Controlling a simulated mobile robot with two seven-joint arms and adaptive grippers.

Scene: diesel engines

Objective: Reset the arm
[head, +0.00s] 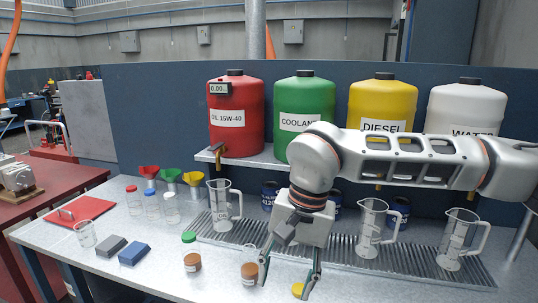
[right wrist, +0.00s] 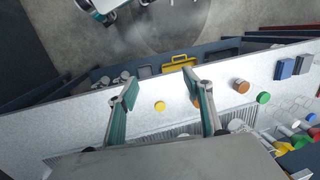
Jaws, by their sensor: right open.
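My right gripper (head: 288,276) hangs pointing down over the front of the grey workbench (head: 150,285), with its teal fingers apart and nothing between them. Its arm crosses the right half of the head view in front of the tanks. In the right wrist view the open fingers (right wrist: 160,78) frame a small yellow cap (right wrist: 160,106) lying on the bench below; it also shows in the head view (head: 297,290). A jar with brown contents (head: 249,273) stands beside the left finger in the head view.
Red (head: 237,135), green (head: 289,144), yellow (head: 397,103) and white (head: 450,105) tanks stand on a shelf behind. Clear measuring jugs (head: 221,207) stand on the metal grate. Blue and grey blocks (head: 134,253), small jars and a red folder (head: 80,211) occupy the left.

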